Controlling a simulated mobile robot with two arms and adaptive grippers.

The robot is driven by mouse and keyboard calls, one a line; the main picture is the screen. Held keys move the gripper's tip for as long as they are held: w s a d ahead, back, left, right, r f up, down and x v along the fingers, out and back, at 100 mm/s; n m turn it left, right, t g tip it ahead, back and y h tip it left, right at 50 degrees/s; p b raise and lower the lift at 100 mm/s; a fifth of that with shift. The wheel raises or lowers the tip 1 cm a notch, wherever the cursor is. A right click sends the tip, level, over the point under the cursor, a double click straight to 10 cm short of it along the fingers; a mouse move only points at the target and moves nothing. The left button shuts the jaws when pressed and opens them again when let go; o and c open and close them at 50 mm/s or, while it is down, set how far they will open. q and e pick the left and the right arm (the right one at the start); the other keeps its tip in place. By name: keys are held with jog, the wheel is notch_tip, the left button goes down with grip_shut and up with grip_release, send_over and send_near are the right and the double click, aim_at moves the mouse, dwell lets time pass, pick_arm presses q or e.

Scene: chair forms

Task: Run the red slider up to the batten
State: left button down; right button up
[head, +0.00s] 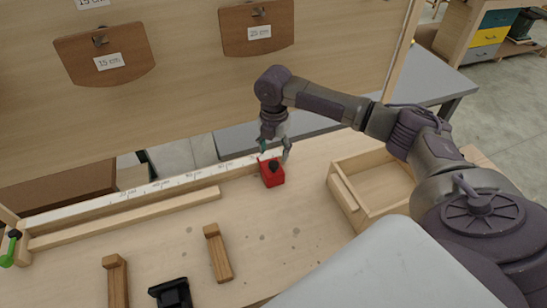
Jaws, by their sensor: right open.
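The red slider (272,173), a small block with a black knob on top, sits by the right end of the white ruler strip (160,186). A long pale wooden strip (130,217), which looks like the batten, lies in front of the ruler; its right end is left of the slider, with a gap between them. My right gripper (274,154) is open, pointing down just above and behind the slider, its fingers close to the block. Whether they touch it I cannot tell. My left gripper is not in view.
An open wooden box (372,183) stands right of the slider. Two wooden pieces (218,254) and a black object (171,294) lie at the front. A green-handled clamp (9,250) is at far left. A board with hanging wooden forms (105,55) rises behind.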

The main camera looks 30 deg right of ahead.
aim_at(274, 163)
notch_tip(274, 163, down, 4)
jog(key=shift+p, duration=0.35)
jog(key=shift+f, duration=0.55)
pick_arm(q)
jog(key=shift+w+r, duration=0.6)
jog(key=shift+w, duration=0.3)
pick_arm(e)
grip_shut()
